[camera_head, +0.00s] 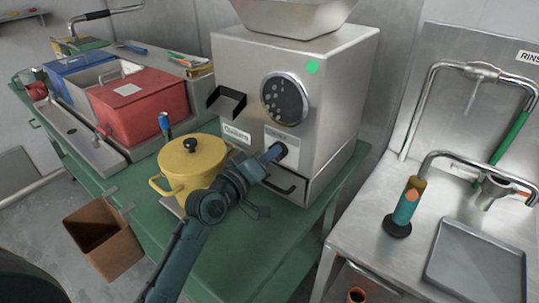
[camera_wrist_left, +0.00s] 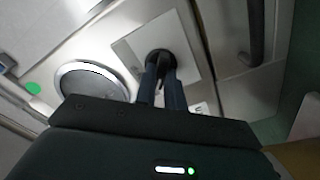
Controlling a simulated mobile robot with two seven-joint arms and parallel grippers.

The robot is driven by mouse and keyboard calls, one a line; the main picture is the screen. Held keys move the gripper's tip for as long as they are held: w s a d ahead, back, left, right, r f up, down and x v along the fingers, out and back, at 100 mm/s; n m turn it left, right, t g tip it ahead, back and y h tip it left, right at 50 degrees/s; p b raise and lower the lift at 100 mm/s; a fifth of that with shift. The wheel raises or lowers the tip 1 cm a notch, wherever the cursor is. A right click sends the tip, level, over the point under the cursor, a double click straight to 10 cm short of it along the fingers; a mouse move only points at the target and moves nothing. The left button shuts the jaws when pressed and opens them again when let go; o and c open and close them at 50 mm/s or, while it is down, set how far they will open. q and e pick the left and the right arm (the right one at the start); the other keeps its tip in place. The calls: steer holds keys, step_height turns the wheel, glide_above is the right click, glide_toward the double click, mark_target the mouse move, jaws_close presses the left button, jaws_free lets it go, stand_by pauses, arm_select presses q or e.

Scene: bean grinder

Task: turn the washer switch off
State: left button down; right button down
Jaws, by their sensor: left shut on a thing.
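The steel machine (camera_head: 245,75) stands on the green table and has a dark round switch knob (camera_head: 281,148) low on its front, on a pale label plate. In the left wrist view the black knob (camera_wrist_left: 158,57) sits on a square plate (camera_wrist_left: 185,40). My left gripper (camera_head: 272,154) reaches the knob from the front left. In the left wrist view its two fingers (camera_wrist_left: 160,75) are shut on the knob, one on each side. The fingers hide part of the knob, and I cannot read the setting it points to. My right gripper is not in view.
A yellow pot (camera_head: 190,172) stands close beside my left arm. A dark handle (camera_head: 280,186) is below the knob, and a black bracket (camera_head: 228,102) juts out at upper left. A red bin (camera_head: 140,108) stands further left. A steel sink counter (camera_head: 370,225) is at right.

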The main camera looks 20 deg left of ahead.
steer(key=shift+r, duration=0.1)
arm_select(q)
steer(key=m+p, duration=0.4)
steer(key=m, duration=0.6)
steer(key=shift+d+r, duration=0.1)
steer(key=shift+d, duration=0.05)
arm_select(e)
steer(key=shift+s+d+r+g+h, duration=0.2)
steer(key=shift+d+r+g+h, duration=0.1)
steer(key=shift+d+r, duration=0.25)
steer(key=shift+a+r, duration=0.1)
arm_select(q)
steer(key=c, duration=1.5)
jaws_free()
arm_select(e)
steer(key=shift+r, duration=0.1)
arm_select(q)
steer(key=shift+s, duration=0.15)
steer(key=v, duration=1.3)
steer(key=shift+b, duration=0.3)
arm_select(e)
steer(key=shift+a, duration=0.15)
